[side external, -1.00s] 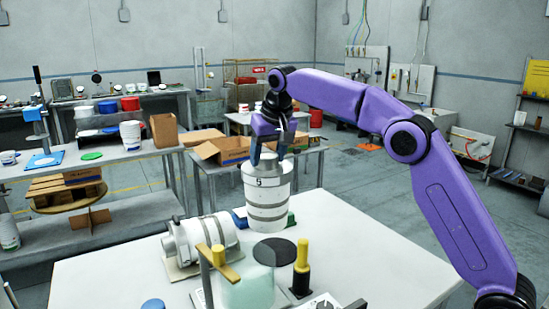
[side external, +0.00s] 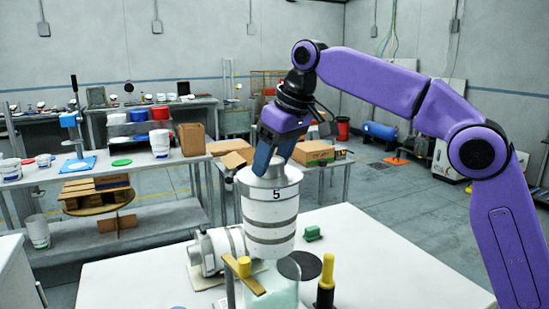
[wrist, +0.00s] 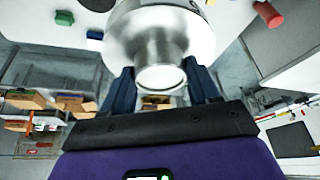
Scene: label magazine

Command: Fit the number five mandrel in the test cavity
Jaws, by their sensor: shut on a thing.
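The number five mandrel (side external: 270,218) is a white cylinder with grey bands, a black 5 and a metal neck. My gripper (side external: 267,162) is shut on that neck and holds the mandrel roughly upright. In the wrist view the silver neck (wrist: 158,45) sits between the two dark fingers. In the side view the mandrel's lower end overlaps a pale translucent block (side external: 284,293) at the front, probably the test cavity. Its opening is not visible. I cannot tell the gap between them.
Another white banded cylinder (side external: 212,250) lies on its side at left. A yellow-topped clamp bar (side external: 250,276) and a yellow-handled black post (side external: 326,280) stand close to the block. A black disc (side external: 309,264) and green block (side external: 313,233) lie behind. The table's right side is clear.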

